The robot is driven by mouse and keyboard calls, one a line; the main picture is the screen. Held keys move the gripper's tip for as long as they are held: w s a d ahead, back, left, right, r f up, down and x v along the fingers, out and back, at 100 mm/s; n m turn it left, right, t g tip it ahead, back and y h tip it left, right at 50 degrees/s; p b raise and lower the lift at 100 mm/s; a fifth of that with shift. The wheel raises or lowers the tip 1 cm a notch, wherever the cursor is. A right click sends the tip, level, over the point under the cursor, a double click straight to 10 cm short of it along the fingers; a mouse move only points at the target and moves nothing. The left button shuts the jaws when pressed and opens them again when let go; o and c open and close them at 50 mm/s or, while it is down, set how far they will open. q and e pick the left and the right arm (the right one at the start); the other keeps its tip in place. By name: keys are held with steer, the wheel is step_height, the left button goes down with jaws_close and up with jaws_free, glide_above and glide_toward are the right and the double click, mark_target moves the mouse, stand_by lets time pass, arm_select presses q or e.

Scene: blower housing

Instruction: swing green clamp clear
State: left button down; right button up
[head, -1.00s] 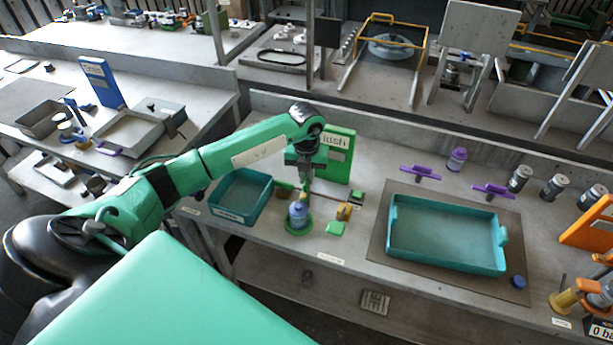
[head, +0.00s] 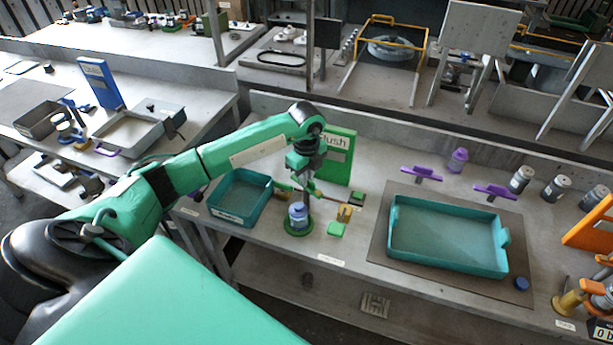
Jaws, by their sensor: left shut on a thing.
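The blue-purple canister (head: 298,214) stands upright in a round green base (head: 300,230) on the middle bench. What looks like the green clamp's thin bar (head: 328,197) runs just behind and above it, sloping down to the right; its details are too small to tell. My left gripper (head: 307,188) points down at this bar, behind the canister's top. Its jaws are shut, apparently on the clamp, but the wrist and canister partly hide the grasp. My right gripper is out of view.
A green panel (head: 340,152) stands just behind my left wrist. A large teal tray (head: 447,262) lies on a dark mat farther right.

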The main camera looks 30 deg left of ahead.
arm_select(q)
steer(key=shift+n, duration=2.2)
steer(key=shift+r, duration=0.1)
steer(key=c, duration=1.5)
jaws_free()
steer(key=shift+o, duration=0.2)
step_height(320, 180, up, 14)
steer(key=b, duration=0.3)
steer(key=shift+f, duration=0.2)
